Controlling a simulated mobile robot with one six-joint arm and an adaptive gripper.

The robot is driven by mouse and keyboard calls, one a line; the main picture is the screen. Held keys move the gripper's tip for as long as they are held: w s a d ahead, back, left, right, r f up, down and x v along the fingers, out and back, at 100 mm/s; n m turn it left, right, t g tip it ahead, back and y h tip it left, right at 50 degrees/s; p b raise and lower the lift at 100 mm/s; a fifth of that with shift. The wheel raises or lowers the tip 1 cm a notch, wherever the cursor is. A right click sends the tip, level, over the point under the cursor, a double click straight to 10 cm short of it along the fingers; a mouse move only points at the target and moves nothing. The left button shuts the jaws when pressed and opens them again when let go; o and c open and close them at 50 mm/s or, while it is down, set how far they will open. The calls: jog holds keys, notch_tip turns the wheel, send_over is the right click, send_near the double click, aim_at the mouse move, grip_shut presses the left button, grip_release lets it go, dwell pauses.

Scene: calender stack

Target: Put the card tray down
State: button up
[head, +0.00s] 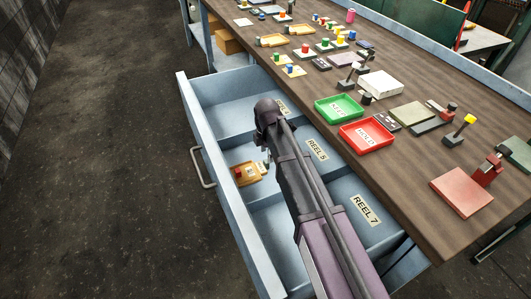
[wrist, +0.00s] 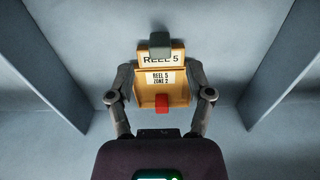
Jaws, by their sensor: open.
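The card tray (head: 247,173) is a small orange tray with a red block on it, lying in the middle compartment of the open drawer. In the wrist view the card tray (wrist: 147,99) has a white label reading REEL 5 ZONE 2, a red block at its near side and a grey block at its far side. My gripper (wrist: 160,97) is open, with one finger on each side of the tray; I cannot tell whether they touch it. In the head view my arm hides part of the compartment, and the fingers barely show.
The blue-grey drawer (head: 205,163) has dividers and floor labels, including REEL 5 (head: 317,149) and REEL 7 (head: 366,210). Dividers stand on both sides of the tray's compartment. The bench above holds a green tray (head: 352,115), a red HOLD tray (head: 388,144) and several small items.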

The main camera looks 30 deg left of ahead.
notch_tip(320, 180, up, 8)
jog(key=p, duration=0.7)
jog(key=shift+r+p, duration=0.2)
jog(key=shift+p, duration=0.15)
dwell(0.5)
